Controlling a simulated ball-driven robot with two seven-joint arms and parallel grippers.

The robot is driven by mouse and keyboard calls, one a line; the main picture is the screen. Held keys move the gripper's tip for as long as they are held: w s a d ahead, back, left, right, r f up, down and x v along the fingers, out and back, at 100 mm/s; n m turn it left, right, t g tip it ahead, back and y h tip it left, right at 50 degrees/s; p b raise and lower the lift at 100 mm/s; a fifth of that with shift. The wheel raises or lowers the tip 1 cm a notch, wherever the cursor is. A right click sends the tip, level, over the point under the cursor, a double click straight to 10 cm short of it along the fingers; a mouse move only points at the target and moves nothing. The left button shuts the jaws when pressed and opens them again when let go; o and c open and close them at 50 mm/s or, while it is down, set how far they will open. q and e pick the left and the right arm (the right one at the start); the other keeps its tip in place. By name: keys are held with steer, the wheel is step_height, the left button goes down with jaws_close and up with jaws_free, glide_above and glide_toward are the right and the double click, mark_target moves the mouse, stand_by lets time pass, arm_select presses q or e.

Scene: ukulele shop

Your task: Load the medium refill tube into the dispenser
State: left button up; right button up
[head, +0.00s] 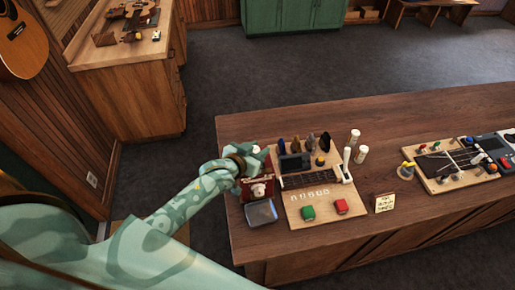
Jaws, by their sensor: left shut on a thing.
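My left gripper (262,158) is over the left end of the long wooden table. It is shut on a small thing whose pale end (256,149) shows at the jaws. It looks like a refill tube, but its size is hard to tell. Just below the gripper is a dark red unit with a pale front part (259,188), perhaps the dispenser. Whether the held thing touches it is hidden. Two white tubes stand on the table to the right, a far one (354,138) and a near one (361,154). My right gripper is not in view.
A grey-blue tray (261,212) lies in front of the red unit. A small sign (384,203) and a second board (440,183) are to the right.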

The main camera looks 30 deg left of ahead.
mark_target(242, 176)
arm_select(q)
steer(key=shift+f, duration=0.4)
steer(key=o, duration=0.7)
steer(key=p+v, duration=0.4)
steer(key=v, duration=0.1)
steer(key=shift+s+r+p, duration=0.2)
steer(key=shift+r+p, duration=0.05)
steer(key=shift+p, duration=0.05)
steer(key=shift+p+v, duration=0.3)
steer(key=shift+v, duration=2.45)
